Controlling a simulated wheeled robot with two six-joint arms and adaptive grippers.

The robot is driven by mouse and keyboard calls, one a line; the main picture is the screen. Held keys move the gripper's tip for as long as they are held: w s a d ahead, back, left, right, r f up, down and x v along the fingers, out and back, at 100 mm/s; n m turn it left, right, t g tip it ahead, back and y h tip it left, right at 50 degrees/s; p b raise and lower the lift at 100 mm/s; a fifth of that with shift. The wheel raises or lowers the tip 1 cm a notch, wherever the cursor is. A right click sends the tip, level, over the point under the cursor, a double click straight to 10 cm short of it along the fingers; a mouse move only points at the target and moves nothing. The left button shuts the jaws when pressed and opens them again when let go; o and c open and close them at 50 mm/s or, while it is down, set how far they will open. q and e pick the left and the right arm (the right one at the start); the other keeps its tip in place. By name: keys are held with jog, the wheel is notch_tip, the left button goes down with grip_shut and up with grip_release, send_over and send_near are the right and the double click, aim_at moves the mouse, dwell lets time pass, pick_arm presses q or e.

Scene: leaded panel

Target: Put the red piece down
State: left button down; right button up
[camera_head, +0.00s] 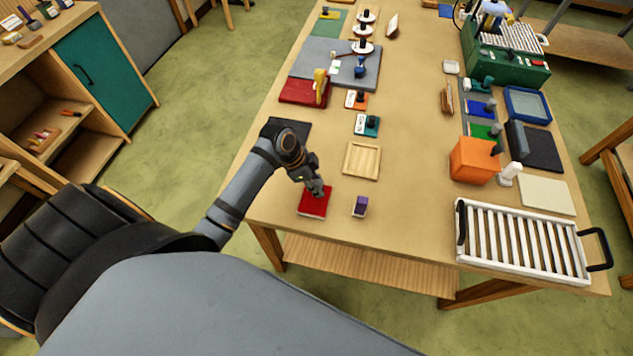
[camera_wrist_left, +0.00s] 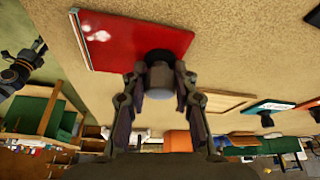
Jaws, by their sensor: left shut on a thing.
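The red piece (camera_head: 312,204) is a flat red square at the near left corner of the table; it also shows in the left wrist view (camera_wrist_left: 125,42). A grey cylinder (camera_wrist_left: 160,80) stands against its edge in the left wrist view, like a knob. My left gripper (camera_head: 319,191) is above the red piece, and its fingers (camera_wrist_left: 160,92) are closed around the grey cylinder. Whether the red piece touches the table I cannot tell. A dark jointed arm part (camera_wrist_left: 22,66), seemingly of my right arm, shows at the left of the wrist view; its fingers are unclear.
A purple block (camera_head: 360,206) stands just right of the red piece. A shallow wooden tray (camera_head: 375,175) lies behind it, with a dark flat plate (camera_head: 292,140) to the left. A white slatted rack (camera_head: 522,242) and an orange box (camera_head: 474,162) stand to the right. The table's middle is clear.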

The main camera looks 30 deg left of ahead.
pick_arm(q)
jog(key=shift+f, duration=0.1)
jog(key=c, duration=1)
grip_release()
jog(key=shift+c, duration=0.2)
jog(key=b+v, duration=0.1)
jog(key=v, duration=1.1)
jog(key=shift+b, duration=0.3)
jog(key=shift+a, duration=0.1)
